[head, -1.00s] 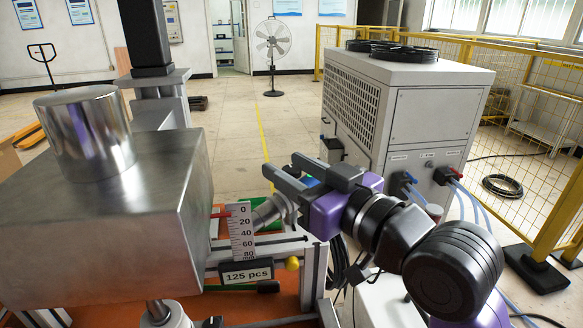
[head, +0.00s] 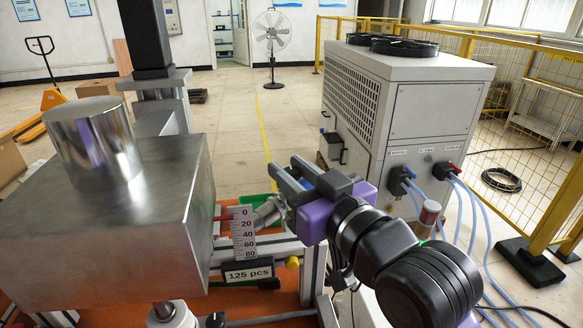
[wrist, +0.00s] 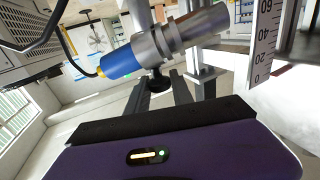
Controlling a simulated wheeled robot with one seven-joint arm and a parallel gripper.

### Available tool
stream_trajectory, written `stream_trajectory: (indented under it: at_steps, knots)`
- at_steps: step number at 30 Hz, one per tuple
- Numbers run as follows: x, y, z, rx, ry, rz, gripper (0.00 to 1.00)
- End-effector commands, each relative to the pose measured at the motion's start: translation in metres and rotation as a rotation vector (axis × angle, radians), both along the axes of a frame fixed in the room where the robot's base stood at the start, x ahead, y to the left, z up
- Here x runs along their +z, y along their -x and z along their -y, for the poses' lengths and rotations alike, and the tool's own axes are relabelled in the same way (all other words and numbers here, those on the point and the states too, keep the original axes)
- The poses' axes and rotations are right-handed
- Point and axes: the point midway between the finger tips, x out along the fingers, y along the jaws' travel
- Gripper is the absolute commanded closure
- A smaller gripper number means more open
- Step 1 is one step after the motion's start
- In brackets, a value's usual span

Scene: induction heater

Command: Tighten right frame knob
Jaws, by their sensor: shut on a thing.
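A small black knob (wrist: 158,81) shows in the wrist view, below the silver collar of a blue and silver cylindrical sensor (wrist: 152,48). My gripper (wrist: 160,84) has its two dark fingers on either side of the knob and is shut on it. In the head view my gripper (head: 280,177) reaches in from the right, beside the silver end of the sensor (head: 268,212). The knob is hidden there by the fingers. The frame (head: 306,268) stands below the gripper.
A white scale (head: 243,232) and a "125 pcs" sign (head: 248,274) are close to the left of my gripper. A large metal block (head: 105,225) fills the left side. A grey cooling unit (head: 405,120) with hoses stands behind right, near a yellow fence (head: 545,185).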

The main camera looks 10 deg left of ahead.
Motion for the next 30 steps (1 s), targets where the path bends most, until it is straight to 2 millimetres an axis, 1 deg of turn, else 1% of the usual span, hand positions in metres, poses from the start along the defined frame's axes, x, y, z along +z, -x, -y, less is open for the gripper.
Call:
stream_trajectory:
  at_steps: [2, 3, 5, 6, 14, 17, 20, 27, 30]
  knots:
    - [0.001, 0.000, 0.000, 0.000, -0.001, 0.003, 1.00]
    - [0.001, 0.000, 0.000, 0.000, -0.001, 0.003, 0.68]
    - [0.001, 0.000, 0.000, 0.000, -0.001, 0.003, 0.56]
    - [0.001, 0.000, 0.000, 0.000, 0.000, 0.002, 0.53]
    - [0.000, 0.000, 0.000, 0.001, -0.001, 0.001, 0.53]
    - [0.000, 0.004, 0.003, 0.000, -0.001, 0.002, 0.53]
    - [-0.001, 0.013, 0.011, 0.000, -0.003, 0.001, 0.53]
    - [-0.001, 0.044, 0.035, -0.001, -0.001, 0.002, 0.53]
    - [0.000, 0.053, 0.042, 0.000, -0.003, 0.002, 0.53]
